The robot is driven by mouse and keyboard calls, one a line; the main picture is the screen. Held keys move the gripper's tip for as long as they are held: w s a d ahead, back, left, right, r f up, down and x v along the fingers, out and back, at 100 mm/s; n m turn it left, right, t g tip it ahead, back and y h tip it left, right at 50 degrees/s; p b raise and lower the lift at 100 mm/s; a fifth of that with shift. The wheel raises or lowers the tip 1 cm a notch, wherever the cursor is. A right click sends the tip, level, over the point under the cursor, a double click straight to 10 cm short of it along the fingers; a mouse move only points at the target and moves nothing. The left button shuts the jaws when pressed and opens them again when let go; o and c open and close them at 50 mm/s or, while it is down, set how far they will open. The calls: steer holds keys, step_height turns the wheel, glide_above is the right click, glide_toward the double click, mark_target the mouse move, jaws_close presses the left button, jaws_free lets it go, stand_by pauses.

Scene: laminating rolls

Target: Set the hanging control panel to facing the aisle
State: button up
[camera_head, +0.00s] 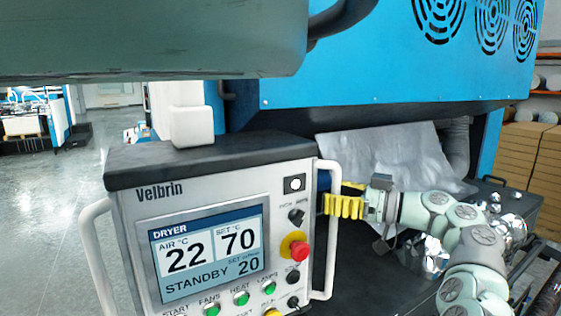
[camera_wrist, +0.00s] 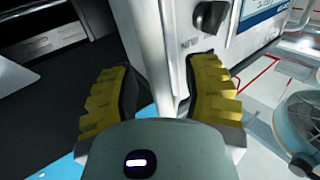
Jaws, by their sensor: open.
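The hanging control panel (camera_head: 130,230) is a light grey box with a dark top and a lit dryer screen. It hangs from a white post (camera_head: 192,126), and its front faces my head camera, angled slightly. White bar handles run down its left side (camera_head: 93,250) and right side (camera_head: 332,240). My gripper (camera_head: 345,205), with yellow ribbed fingers, is at the right handle. In the wrist view the open fingers (camera_wrist: 163,95) stand either side of the white handle bar (camera_wrist: 154,50); I cannot tell whether either touches it.
A blue machine (camera_head: 350,60) with round vents stands behind. Grey sheet material (camera_head: 385,155) hangs below it. Open grey floor (camera_head: 55,200) lies at the left. Cardboard boxes (camera_head: 530,150) are stacked at the right. A red stop button (camera_head: 299,250) juts from the panel near the right handle.

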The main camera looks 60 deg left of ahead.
steer(key=shift+o, duration=0.2)
jaws_close()
stand_by(0.4)
